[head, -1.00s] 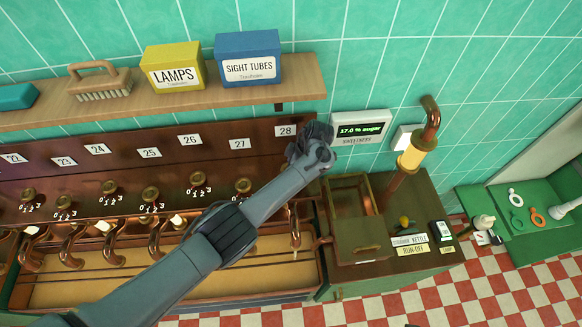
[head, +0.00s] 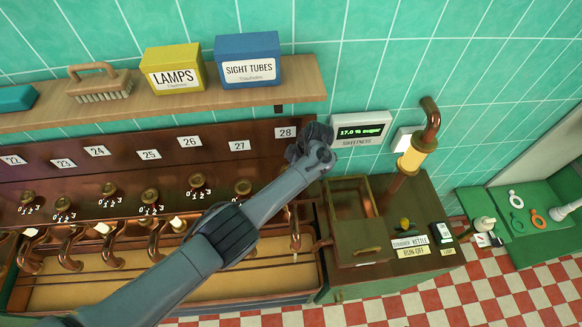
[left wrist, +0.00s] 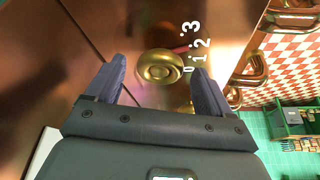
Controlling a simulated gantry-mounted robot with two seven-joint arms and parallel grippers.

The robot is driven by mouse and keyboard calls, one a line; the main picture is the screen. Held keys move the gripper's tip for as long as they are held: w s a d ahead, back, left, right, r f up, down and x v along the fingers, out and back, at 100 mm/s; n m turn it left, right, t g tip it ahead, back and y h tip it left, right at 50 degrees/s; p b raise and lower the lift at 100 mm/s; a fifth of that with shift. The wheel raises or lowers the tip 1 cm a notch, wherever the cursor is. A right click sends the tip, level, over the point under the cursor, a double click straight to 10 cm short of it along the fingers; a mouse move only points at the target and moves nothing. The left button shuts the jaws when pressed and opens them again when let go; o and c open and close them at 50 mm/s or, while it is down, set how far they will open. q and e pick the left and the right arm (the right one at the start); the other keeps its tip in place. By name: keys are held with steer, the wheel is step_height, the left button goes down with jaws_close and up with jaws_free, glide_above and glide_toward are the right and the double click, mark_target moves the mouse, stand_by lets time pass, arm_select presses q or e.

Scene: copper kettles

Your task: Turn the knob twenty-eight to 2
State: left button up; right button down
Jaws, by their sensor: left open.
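Knob twenty-eight is hidden behind my left arm in the head view, below the 28 label (head: 285,132). In the left wrist view, a round brass knob (left wrist: 160,67) sits on the copper panel, with white scale digits up to 3 beside it. Where the knob points on the scale is unclear. My left gripper (head: 312,152) is at the panel's right end. In the left wrist view, its fingers (left wrist: 160,84) are open, one on each side of the knob, with gaps visible. My right gripper is not in view.
A row of similar brass knobs, including one under label 27 (head: 243,188), runs left above copper spouts and a trough. A shelf (head: 200,100) with boxes is above. A brass-topped pipe (head: 411,158) stands right.

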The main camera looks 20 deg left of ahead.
arm_select(q)
steer(key=shift+r, duration=0.1)
steer(key=v, duration=1)
steer(key=shift+d+r, duration=0.2)
steer(key=shift+r, duration=0.05)
